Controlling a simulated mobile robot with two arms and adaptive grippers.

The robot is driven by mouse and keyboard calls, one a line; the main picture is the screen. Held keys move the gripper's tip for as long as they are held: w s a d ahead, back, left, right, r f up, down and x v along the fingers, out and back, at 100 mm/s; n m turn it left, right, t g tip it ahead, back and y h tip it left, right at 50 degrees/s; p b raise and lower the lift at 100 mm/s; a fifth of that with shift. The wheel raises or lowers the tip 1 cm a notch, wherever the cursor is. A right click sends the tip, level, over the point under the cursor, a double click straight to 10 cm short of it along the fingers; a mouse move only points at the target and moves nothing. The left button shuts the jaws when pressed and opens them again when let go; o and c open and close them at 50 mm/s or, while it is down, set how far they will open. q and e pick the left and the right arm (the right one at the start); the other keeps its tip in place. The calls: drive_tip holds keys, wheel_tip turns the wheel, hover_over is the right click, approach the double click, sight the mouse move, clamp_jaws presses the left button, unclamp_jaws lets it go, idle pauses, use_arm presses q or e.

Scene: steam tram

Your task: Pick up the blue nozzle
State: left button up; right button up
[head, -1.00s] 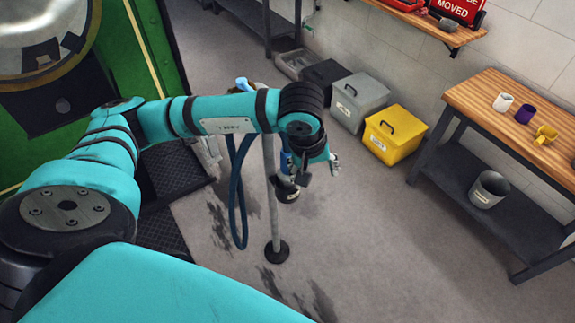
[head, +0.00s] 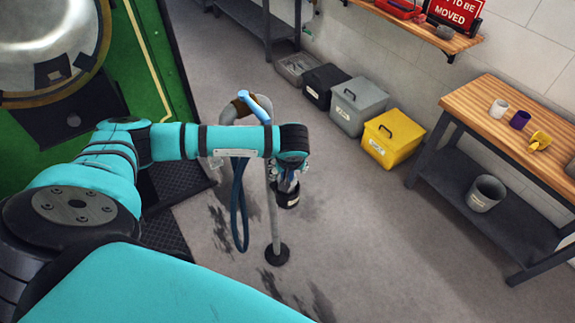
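A slim hose stand (head: 272,215) stands on the floor with a dark blue hose (head: 239,205) hanging in a loop beside it. A lighter blue tube (head: 256,108) sticks out at the top of the stand, behind my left arm. My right gripper is out of view.
A yellow bin (head: 392,138), a grey bin (head: 358,105) and a black bin (head: 325,84) line the wall. A wooden workbench (head: 490,110) stands at right with two cups and a yellow item. A green vehicle side (head: 150,60) is at left. Floor right of the stand is clear.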

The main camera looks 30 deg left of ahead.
use_arm(q)
drive_tip(key=shift+w+a+f+p, duration=0.2)
drive_tip(key=shift+f+p, duration=0.1)
drive_tip(key=shift+p, duration=0.05)
drive_tip(key=p+x, duration=0.1)
drive_tip(key=x, duration=0.2)
drive_tip(key=shift+w+f, duration=0.15)
drive_tip(key=shift+w, duration=0.1)
drive_tip(key=shift+w+a+f, duration=0.15)
drive_tip(key=shift+f, duration=0.2)
clamp_jaws()
drive_tip(key=shift+r, duration=0.1)
